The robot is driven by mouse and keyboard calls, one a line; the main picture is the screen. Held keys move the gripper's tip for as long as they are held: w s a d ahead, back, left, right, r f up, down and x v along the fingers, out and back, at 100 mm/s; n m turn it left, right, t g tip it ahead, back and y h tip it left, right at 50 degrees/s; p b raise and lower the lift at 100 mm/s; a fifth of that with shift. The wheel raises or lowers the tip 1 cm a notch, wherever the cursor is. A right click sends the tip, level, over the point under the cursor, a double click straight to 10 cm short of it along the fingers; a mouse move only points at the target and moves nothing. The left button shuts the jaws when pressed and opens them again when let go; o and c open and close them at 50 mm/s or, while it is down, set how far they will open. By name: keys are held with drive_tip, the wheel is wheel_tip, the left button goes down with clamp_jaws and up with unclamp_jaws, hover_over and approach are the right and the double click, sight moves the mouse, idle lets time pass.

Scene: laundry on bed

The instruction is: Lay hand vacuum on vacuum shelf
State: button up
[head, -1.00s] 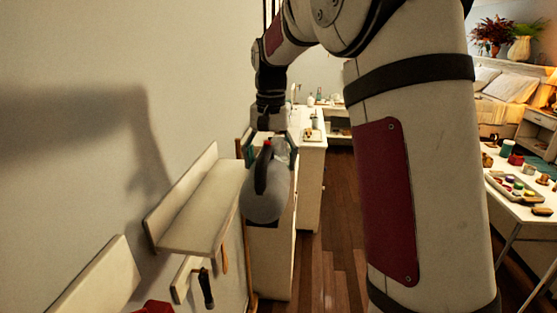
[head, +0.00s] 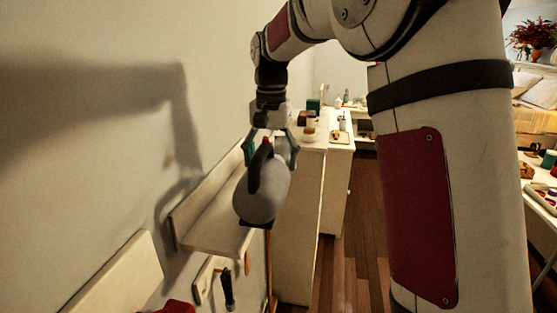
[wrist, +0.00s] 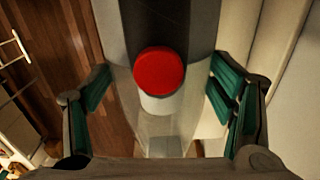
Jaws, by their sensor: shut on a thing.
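The hand vacuum (head: 262,200) is grey with a black handle and a red button. My gripper (head: 270,143) points down and is shut on the hand vacuum, holding it in the air. In the wrist view the vacuum's red button (wrist: 158,72) and clear part lie between my green finger pads (wrist: 165,92). The vacuum shelf (head: 203,227) is a cream wall shelf with a raised back board. In the head view the vacuum overlaps its right end and hides part of it. I cannot tell the exact height of the gap.
A dark-handled tool (head: 228,290) hangs on a rack below the shelf. Another cream shelf (head: 118,275) is at the lower left, with a red thing (head: 176,307) near it. A white cabinet (head: 300,215) stands just behind and right of the vacuum.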

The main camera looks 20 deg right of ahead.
drive_tip(key=shift+w+a+f+b, duration=0.55)
drive_tip(key=shift+w+a, duration=0.3)
drive_tip(key=shift+a, duration=0.25)
drive_tip(key=shift+w+a+f+b, duration=0.55)
drive_tip(key=shift+w+a, duration=0.25)
drive_tip(key=shift+a, duration=0.35)
drive_tip(key=shift+w+a+f+b, duration=0.55)
drive_tip(key=shift+w+a, duration=0.3)
drive_tip(key=shift+a, duration=0.25)
drive_tip(key=o, duration=2)
drive_tip(key=shift+o, duration=0.2)
drive_tip(key=shift+f, duration=0.1)
